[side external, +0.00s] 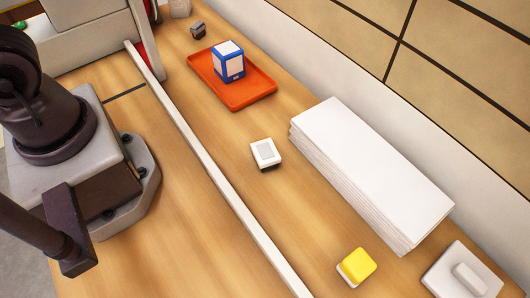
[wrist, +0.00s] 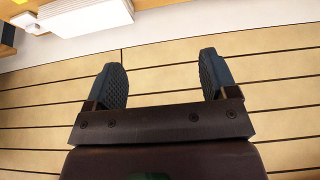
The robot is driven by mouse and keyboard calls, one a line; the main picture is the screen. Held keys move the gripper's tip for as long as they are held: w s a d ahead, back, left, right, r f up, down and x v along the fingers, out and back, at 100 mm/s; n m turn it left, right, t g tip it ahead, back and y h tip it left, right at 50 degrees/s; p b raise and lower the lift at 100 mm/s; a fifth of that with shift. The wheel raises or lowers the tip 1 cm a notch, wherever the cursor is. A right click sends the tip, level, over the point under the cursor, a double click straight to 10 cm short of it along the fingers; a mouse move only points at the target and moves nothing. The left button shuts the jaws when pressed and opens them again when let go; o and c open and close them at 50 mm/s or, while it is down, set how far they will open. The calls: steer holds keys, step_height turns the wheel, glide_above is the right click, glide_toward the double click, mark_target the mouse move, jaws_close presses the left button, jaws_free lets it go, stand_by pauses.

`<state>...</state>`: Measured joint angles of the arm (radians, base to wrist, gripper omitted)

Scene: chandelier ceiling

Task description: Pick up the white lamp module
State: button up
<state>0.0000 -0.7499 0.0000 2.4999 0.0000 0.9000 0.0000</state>
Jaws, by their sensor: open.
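A small white block with a pale grey top panel and a dark base (side external: 265,153) sits on the wooden table, in the middle of the side external view. It looks like the white lamp module. My gripper (wrist: 163,75) is open in the wrist view, with its two dark ribbed fingers wide apart and nothing between them. It points at the tan panelled wall, away from the table top. The gripper's fingers are not visible in the side external view. I cannot make out the white block in the wrist view.
A thick white stack (side external: 370,165) lies right of the block. Behind is an orange tray (side external: 262,88) holding a blue-and-white cube (side external: 229,61). A yellow-topped white block (side external: 357,266) and a white handled block (side external: 462,275) sit in front. A long pale rail (side external: 215,170) runs left.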

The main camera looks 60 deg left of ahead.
steer(key=shift+w, duration=0.1)
steer(key=w+f+n+g+h, duration=0.5)
steer(key=w+f+n+g, duration=0.2)
steer(key=w+f, duration=0.4)
steer(key=n+g+h, duration=0.2)
steer(key=n+h, duration=0.6)
glide_toward(262, 144)
steer(key=v, duration=0.3)
steer(key=shift+a+f, duration=0.15)
steer(key=shift+f, duration=0.25)
steer(key=shift+s+d+f, duration=0.15)
steer(key=shift+d+f, duration=0.05)
steer(key=shift+d, duration=0.2)
steer(key=x, duration=1.2)
steer(key=shift+d+r, duration=0.2)
steer(key=c, duration=1)
